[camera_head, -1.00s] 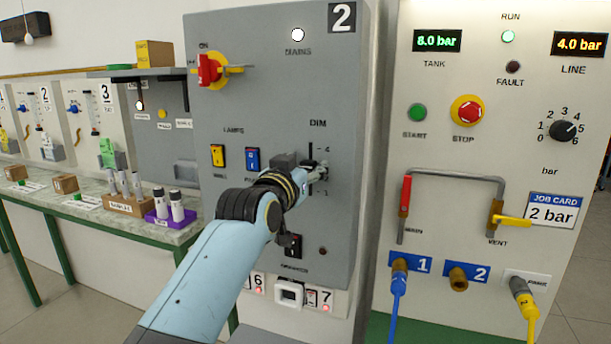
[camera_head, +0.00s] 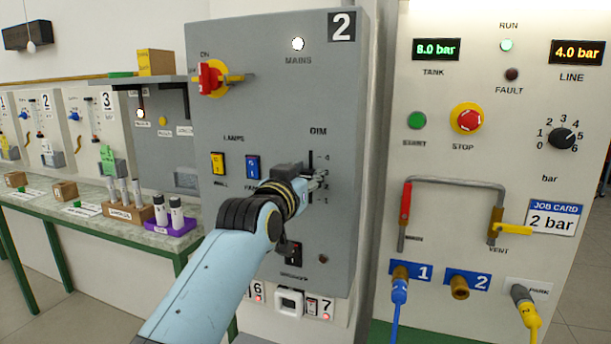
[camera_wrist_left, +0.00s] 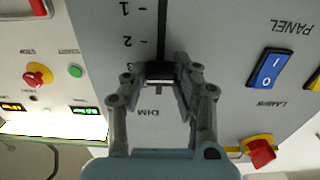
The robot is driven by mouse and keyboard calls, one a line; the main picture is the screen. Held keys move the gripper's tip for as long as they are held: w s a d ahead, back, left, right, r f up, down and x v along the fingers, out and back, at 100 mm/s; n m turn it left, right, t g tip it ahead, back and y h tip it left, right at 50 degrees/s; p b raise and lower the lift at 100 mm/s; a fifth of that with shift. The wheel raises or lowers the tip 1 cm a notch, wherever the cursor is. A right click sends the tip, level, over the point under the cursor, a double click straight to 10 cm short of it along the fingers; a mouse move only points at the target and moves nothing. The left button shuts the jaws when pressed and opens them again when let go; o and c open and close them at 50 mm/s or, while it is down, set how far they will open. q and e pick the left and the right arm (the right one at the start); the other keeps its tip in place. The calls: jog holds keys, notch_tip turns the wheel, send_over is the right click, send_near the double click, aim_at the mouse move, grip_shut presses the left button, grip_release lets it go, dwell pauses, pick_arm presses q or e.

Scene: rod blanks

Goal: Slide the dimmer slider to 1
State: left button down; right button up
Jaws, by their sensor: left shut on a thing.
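The dimmer is a dark vertical slot (camera_head: 311,158) labelled DIM on the grey panel, with marks from 4 at the top down to 1. In the left wrist view, which is upside down, the slot (camera_wrist_left: 162,28) runs past marks 1 and 2. The dark slider knob (camera_wrist_left: 160,69) sits between the fingers of my left gripper (camera_wrist_left: 161,76), near the 3 mark; its exact setting cannot be read. My left gripper (camera_head: 318,182) is shut on the knob, which it mostly hides in the head view. My right gripper is out of view.
The yellow lamp switch (camera_head: 218,163) and blue panel switch (camera_head: 252,167) are left of the slot. A red rotary switch (camera_head: 211,78) is higher up. A black switch (camera_head: 292,252) lies below my wrist. The pressure panel (camera_head: 400,150) stands to the right.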

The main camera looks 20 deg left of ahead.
pick_arm(q)
notch_tip(320, 180, down, 6)
jog(key=b, duration=0.3)
jog(key=shift+f, duration=0.15)
jog(key=c, duration=1)
grip_release()
jog(key=shift+c, duration=0.2)
jog(key=shift+s, duration=0.1)
send_near(311, 200)
jog(key=s, duration=0.5)
jog(key=shift+s+a, duration=0.1)
jog(key=shift+a, duration=0.05)
jog(key=shift+f, duration=0.1)
